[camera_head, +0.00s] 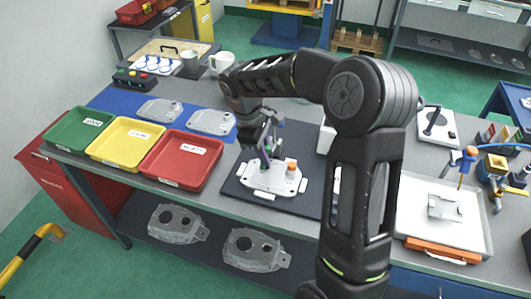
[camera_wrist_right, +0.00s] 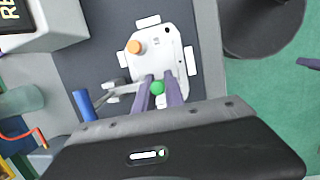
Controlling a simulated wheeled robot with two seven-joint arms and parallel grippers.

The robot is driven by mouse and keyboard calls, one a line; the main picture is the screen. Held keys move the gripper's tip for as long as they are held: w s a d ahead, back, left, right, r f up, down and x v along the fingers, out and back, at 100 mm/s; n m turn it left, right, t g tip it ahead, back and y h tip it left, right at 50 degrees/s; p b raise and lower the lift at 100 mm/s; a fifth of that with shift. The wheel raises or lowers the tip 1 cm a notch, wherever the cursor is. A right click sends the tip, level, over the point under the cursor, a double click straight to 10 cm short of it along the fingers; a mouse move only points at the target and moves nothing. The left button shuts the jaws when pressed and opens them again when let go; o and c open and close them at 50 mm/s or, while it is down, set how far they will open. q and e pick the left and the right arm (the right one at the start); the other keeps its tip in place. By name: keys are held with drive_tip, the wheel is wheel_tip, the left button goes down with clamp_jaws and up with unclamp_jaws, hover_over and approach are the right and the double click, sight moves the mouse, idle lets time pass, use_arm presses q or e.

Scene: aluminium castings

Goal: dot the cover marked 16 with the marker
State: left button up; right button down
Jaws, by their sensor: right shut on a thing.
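A pale cover (camera_head: 268,180) lies on a dark mat (camera_head: 236,189) at the front middle of the bench. It also shows in the right wrist view (camera_wrist_right: 164,45), with an orange round piece (camera_wrist_right: 134,46) on it. No number is readable on it. My right gripper (camera_head: 267,152) is over the cover, its fingers (camera_wrist_right: 162,88) shut on the marker, whose green end (camera_wrist_right: 157,87) shows between them. The marker's tip is hidden, so I cannot tell whether it touches the cover. Two more grey covers (camera_head: 160,109) (camera_head: 212,121) lie on a blue mat. My left gripper is out of view.
Green (camera_head: 80,129), yellow (camera_head: 125,140) and red (camera_head: 181,159) trays stand left of the dark mat. A white tray (camera_head: 417,215) with a grey part is at the right. A blue-handled item (camera_wrist_right: 83,104) lies beside the cover. Castings (camera_head: 178,224) sit on the shelf below.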

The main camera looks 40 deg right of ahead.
drive_tip(key=shift+f+b, duration=0.35)
drive_tip(key=shift+f, duration=0.25)
idle(1.9)
drive_tip(key=p+v, duration=0.2)
drive_tip(key=v, duration=0.1)
drive_tip(key=d+p+v, duration=0.1)
drive_tip(key=shift+s+a+r+p, duration=0.1)
drive_tip(key=shift+s+r+p, duration=0.15)
drive_tip(key=shift+r+p, duration=0.15)
drive_tip(key=shift+d+p+v, duration=0.25)
drive_tip(key=shift+p+v, duration=0.2)
drive_tip(key=shift+v, duration=0.7)
drive_tip(key=shift+s+r, duration=0.1)
drive_tip(key=shift+s, duration=0.05)
